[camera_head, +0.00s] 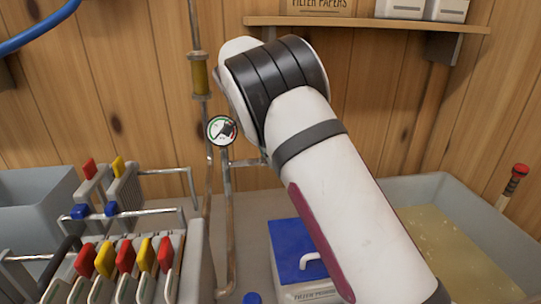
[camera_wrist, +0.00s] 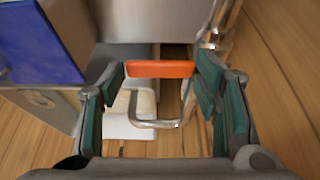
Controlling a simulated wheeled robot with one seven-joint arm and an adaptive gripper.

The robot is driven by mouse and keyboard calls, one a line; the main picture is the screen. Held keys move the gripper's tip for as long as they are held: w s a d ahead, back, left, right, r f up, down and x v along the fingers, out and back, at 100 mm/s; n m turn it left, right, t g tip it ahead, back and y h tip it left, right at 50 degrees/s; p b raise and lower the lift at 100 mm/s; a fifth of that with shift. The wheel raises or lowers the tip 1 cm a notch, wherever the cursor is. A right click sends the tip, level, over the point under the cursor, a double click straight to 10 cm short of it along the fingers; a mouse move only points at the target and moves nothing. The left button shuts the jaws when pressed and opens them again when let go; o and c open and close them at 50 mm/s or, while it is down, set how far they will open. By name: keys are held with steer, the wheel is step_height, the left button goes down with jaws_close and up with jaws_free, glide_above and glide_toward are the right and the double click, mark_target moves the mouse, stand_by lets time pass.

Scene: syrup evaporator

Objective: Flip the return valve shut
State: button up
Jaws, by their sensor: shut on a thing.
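In the wrist view, my gripper (camera_wrist: 161,78) has its green-padded fingers on both ends of a flat orange handle (camera_wrist: 160,69). The handle lies crosswise between the pads and looks like the return valve's lever. The valve body under it cannot be made out. In the head view my white arm reaches forward and hides my gripper and the handle.
A box with a blue lid (camera_head: 298,248) stands by my arm. A filter press with coloured tabs (camera_head: 125,258) is at left, a pressure gauge (camera_head: 222,130) on upright pipes behind. A basin of yellowish liquid (camera_head: 448,181) is at right. A shelf (camera_head: 365,23) hangs above.

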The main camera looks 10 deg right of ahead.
steer(key=shift+a+f, duration=0.1)
stand_by(0.3)
steer(key=o, duration=1.7)
steer(key=shift+v, duration=6)
